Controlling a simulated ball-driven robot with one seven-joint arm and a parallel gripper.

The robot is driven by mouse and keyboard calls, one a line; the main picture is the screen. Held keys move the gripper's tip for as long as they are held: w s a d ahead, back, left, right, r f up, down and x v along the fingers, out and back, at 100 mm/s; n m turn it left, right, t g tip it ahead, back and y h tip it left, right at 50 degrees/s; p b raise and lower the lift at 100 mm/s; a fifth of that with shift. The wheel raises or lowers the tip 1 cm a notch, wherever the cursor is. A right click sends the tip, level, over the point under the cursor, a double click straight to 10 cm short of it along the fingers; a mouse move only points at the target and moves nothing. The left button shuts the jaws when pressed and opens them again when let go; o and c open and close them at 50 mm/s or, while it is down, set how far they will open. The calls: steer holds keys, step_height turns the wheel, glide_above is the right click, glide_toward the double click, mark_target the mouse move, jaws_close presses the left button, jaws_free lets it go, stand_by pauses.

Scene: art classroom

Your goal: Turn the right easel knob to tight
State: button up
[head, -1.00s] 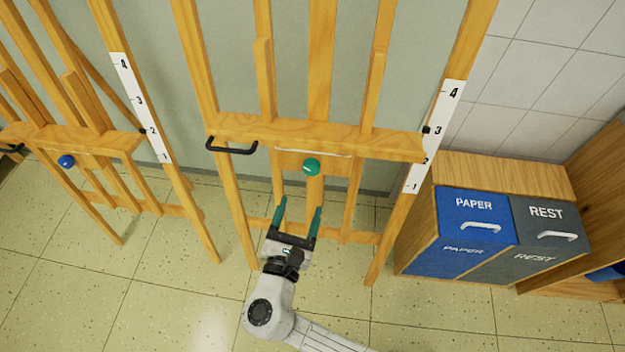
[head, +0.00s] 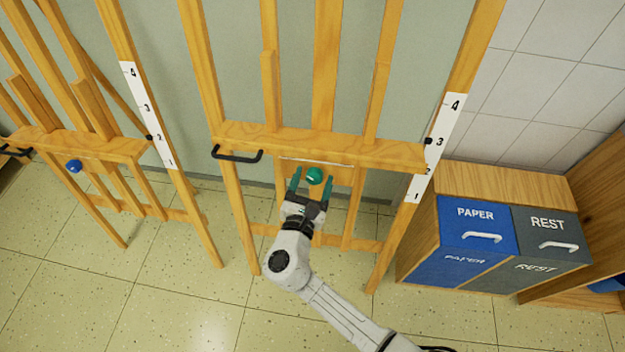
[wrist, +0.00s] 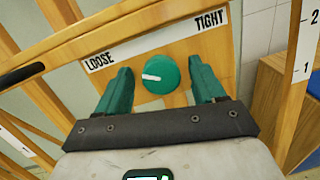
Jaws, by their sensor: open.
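The right easel (head: 290,137) stands upright in the middle of the head view. Its green round knob (head: 314,176) sits under the ledge; in the wrist view the knob (wrist: 161,75) carries a white mark pointing left, toward the LOOSE end. A label strip (wrist: 150,42) above it reads LOOSE on the left and TIGHT on the right. My gripper (head: 310,182) is open, with one green finger on each side of the knob. In the wrist view my gripper (wrist: 160,85) shows a gap between the knob and each finger.
A black handle (head: 237,155) juts from the ledge's left. The left easel (head: 85,145) has a blue knob (head: 74,166). Paper and rest bins (head: 480,225) stand right of the right easel. Open floor (head: 190,300) lies in front.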

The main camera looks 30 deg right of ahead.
steer(key=c, duration=1)
steer(key=shift+c, duration=0.2)
